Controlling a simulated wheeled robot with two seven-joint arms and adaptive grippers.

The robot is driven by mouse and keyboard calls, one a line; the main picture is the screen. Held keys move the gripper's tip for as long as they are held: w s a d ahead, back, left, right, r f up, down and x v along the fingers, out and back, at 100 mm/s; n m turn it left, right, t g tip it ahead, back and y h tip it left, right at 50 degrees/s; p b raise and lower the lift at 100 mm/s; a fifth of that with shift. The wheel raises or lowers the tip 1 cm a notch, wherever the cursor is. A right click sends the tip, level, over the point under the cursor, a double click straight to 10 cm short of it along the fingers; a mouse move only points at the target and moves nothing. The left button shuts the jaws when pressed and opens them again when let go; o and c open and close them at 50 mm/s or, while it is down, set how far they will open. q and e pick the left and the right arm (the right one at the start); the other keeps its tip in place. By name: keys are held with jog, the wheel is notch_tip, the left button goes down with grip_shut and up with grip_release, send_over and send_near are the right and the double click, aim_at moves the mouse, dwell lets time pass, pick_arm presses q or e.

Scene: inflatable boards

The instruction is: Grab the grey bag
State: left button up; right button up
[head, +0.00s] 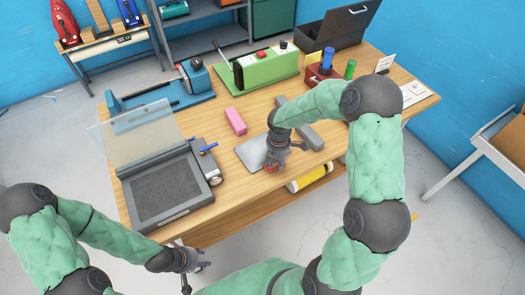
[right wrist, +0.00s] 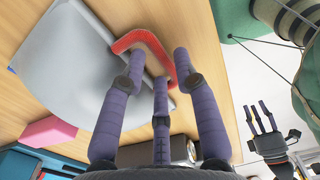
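The grey bag (head: 250,152) lies flat on the wooden table near its front edge. In the right wrist view the bag (right wrist: 58,65) is a smooth grey sheet with a bent red strip (right wrist: 145,38) at one edge. My right gripper (head: 274,163) is over the bag's right side and hides part of it. In the right wrist view its fingers (right wrist: 160,62) are spread and empty, on either side of the red strip; contact cannot be told. My left gripper (head: 204,264) is open and empty, below the table's front edge.
A dark flat machine (head: 170,190) with a clear lid stands left of the bag. A pink block (head: 235,121) lies behind it and a grey bar (head: 301,125) to its right. A green machine (head: 266,67) stands at the back. A yellow roll (head: 310,178) is under the table edge.

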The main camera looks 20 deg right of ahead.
jog(key=shift+f, duration=0.9)
grip_shut()
jog(key=shift+r, duration=0.1)
